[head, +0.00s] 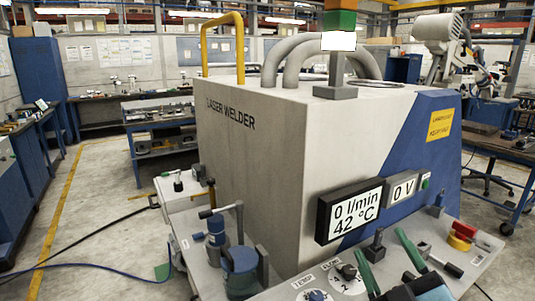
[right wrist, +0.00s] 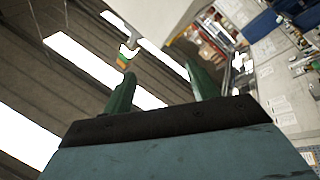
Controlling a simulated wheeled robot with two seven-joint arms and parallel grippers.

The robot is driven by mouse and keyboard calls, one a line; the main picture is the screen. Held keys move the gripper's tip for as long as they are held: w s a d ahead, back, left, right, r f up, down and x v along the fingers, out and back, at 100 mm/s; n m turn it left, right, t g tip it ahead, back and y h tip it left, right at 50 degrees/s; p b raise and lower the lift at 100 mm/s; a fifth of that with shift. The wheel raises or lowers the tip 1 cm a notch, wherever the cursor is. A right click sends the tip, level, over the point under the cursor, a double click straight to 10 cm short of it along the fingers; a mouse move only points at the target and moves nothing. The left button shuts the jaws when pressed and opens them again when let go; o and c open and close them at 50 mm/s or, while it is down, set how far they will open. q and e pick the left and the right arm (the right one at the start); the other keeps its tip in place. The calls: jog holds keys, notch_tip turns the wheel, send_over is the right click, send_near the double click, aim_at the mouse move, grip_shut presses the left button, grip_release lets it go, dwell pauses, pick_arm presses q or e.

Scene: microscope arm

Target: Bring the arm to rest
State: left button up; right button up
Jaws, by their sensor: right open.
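A white jointed arm with a thick rounded head (head: 440,28) stands behind the welder at the upper right of the head view. It may be the microscope arm; its lower part is partly hidden. My right gripper (head: 378,242) is at the lower right of the head view, in front of the welder's sloping panel. Its two green fingers are apart, with nothing held between them. In the right wrist view the open fingers (right wrist: 158,82) point up toward the ceiling lights. My left gripper is not in view.
The large grey laser welder (head: 250,140) fills the middle. Its front panel carries displays (head: 352,210), a knob (head: 348,272), small levers (head: 375,245) and a red-yellow switch (head: 462,235). Blue valves (head: 240,268) stand at the left. Open floor lies left.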

jog(key=s+d+f+m+g+h, duration=0.2)
jog(key=d+f+m+g+h, duration=0.35)
jog(key=f, duration=0.45)
jog(key=s+a+f+m+g+y, duration=0.2)
jog(key=s+f+m+g, duration=0.1)
jog(key=s+f+g, duration=1.3)
jog(key=s+f+t, duration=0.1)
jog(key=s+f, duration=0.1)
jog(key=f, duration=1.1)
jog(key=s+f+t, duration=0.1)
jog(key=s+f, duration=0.1)
jog(key=f, duration=1.1)
jog(key=s+d+f, duration=0.2)
jog(key=s+f, duration=1.4)
jog(key=shift+s+d+f+g, duration=0.25)
jog(key=shift+s+d+g, duration=0.1)
jog(key=shift+g, duration=0.1)
